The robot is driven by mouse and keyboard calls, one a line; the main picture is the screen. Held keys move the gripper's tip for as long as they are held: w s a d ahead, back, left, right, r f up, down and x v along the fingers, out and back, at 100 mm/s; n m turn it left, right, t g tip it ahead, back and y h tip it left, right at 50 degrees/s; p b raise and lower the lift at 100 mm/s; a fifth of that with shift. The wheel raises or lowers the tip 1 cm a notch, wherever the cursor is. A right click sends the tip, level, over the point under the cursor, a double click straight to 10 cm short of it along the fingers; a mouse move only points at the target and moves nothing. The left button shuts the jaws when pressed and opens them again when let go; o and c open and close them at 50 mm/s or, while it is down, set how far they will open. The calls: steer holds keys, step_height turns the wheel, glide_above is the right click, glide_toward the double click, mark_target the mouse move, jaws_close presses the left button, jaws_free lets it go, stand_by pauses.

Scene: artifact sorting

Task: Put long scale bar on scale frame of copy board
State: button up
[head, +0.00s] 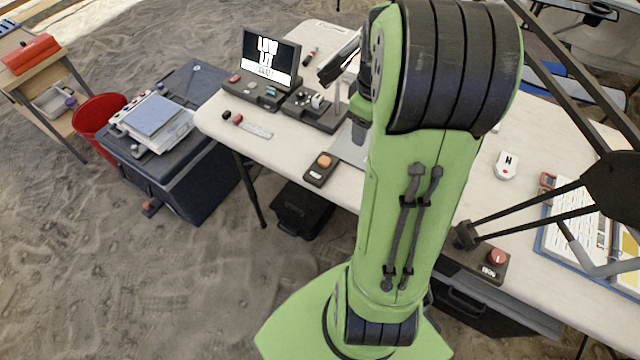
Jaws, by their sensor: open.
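A pale, thin bar with marks (257,131), which looks like a scale bar, lies flat near the left front edge of the white table. I cannot tell whether it is the long one. A grey flat board (350,150), perhaps the copy board, shows only at its left part. My green arm covers the rest, and no scale frame can be made out.
The white table (285,147) carries a small screen (270,58), a black control box (314,108), an orange-button box (321,169) and a white mouse-like object (506,166). A dark case (180,180) and red bin (97,112) stand left. Sandy floor at lower left is free.

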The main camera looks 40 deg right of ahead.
steer(key=s+a+r+m+t, duration=0.1)
steer(key=a+r, duration=0.2)
steer(key=a, duration=0.3)
steer(key=s+a+r+t, duration=0.1)
steer(key=a+r, duration=0.3)
steer(key=a, duration=0.2)
steer(key=s+a+r+m+t, duration=0.1)
steer(key=s+a+m+t, duration=0.1)
steer(key=s+a, duration=0.7)
steer(key=shift+s+a+m+y, duration=0.3)
steer(key=shift+a+y, duration=0.1)
steer(key=shift+a, duration=0.05)
